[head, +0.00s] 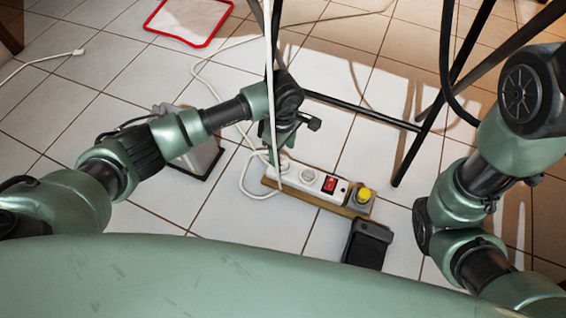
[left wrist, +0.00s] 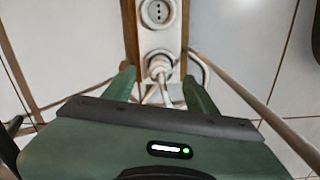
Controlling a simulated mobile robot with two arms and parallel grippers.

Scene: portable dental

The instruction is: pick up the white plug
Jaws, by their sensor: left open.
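A white plug (left wrist: 158,66) sits in the near socket of a white power strip (head: 316,182), with its cable trailing back between my fingers in the left wrist view. My left gripper (head: 281,148) points down over the strip's left end, open, with one finger on either side of the plug (left wrist: 160,84). In the head view the gripper and a cable mostly hide this plug. Another white plug (head: 78,52) lies loose on the floor at the far left. My right arm shows at the right, but its gripper is out of view.
A black object (head: 368,243) stands nearby. A grey box (head: 199,160) is behind my left arm. Black stand legs (head: 408,158) rise behind the strip.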

